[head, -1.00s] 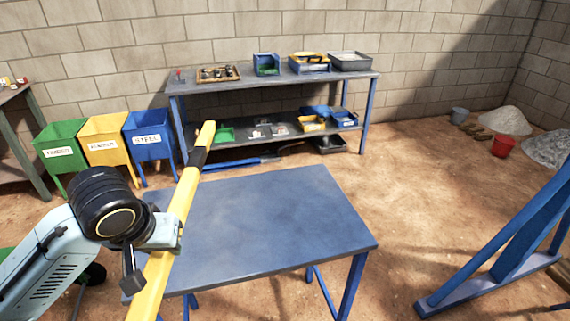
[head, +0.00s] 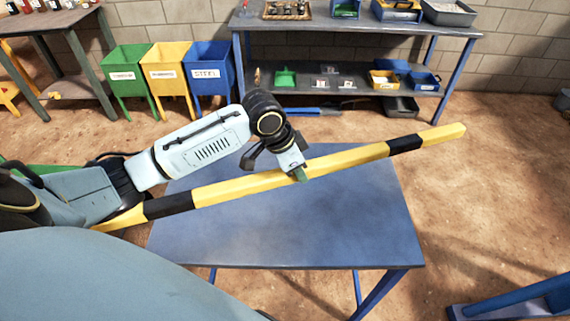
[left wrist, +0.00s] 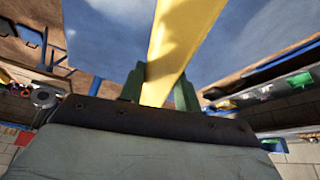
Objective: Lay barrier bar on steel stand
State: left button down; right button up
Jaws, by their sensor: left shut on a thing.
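The yellow barrier bar (head: 238,187) with black bands spans the blue-grey steel stand (head: 300,235) from left to right, tilted up to the right in the head view. Both its ends reach past the top of the stand. My left gripper (head: 299,174) is shut on the bar near its middle, over the back half of the stand. In the left wrist view the bar (left wrist: 184,45) sits between the green fingers of the gripper (left wrist: 160,85). I cannot tell whether the bar touches the stand's top. My right gripper is not in view.
Green (head: 124,78), yellow (head: 167,75) and blue (head: 209,72) bins stand at the back left. A shelf bench (head: 340,45) with trays stands behind the stand. A blue frame (head: 520,300) lies at the lower right.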

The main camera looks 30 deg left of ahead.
aim_at(288, 193)
pick_arm(q)
jog(key=w+a+f+m+g+h+p, duration=0.1)
jog(key=a+f+m, duration=0.3)
jog(key=a, duration=0.1)
jog(key=shift+w+f, duration=0.35)
jog(key=shift+f, duration=0.05)
jog(key=shift+f+b, duration=1.45)
jog(key=shift+f, duration=1.8)
jog(key=shift+s+f, duration=0.1)
jog(key=shift+f, duration=0.25)
jog(key=c, duration=0.9)
grip_release()
jog(key=shift+f, duration=0.1)
